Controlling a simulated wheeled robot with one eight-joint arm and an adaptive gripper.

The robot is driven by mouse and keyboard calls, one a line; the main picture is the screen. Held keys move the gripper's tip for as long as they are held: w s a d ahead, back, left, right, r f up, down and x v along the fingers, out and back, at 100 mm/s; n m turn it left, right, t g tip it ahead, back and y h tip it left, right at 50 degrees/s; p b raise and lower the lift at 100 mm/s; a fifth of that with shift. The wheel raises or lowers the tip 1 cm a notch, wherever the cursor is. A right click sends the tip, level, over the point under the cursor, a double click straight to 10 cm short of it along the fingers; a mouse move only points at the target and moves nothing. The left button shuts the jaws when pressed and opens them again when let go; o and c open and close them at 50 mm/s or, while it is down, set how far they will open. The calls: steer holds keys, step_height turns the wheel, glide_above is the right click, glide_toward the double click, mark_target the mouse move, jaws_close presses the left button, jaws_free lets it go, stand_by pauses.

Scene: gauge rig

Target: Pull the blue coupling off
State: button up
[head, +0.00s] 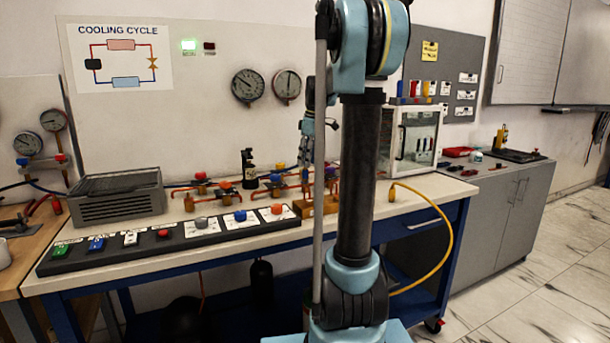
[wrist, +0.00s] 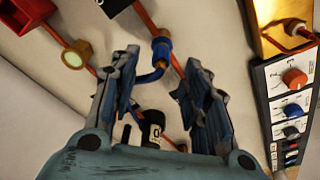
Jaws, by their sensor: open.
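The blue coupling (wrist: 161,50) sits on a copper-red pipe in the wrist view, with a curved blue hose (wrist: 150,77) leading off it. My gripper (wrist: 160,60) is open, one finger on each side of the coupling and hose. Gaps show between the fingers and the coupling, and I see no contact. In the head view my gripper (head: 307,152) is low over the back of the bench, partly behind my own arm. I cannot make out the coupling there.
A brass-ended fitting (wrist: 76,55) and a red block (wrist: 25,12) lie left in the wrist view. A knob panel (head: 150,243) runs along the bench front. A grey vented box (head: 117,196) stands left, a glass-fronted cabinet (head: 418,138) right. A yellow hose (head: 449,240) hangs over the edge.

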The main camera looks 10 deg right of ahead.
mark_target(305, 170)
steer(key=shift+w+a+f, duration=0.1)
steer(key=shift+a+f, duration=0.1)
steer(key=shift+f, duration=1.3)
steer(key=shift+w+a+f, duration=0.1)
steer(key=shift+a+f, duration=0.1)
steer(key=shift+f, duration=1.25)
jaws_close()
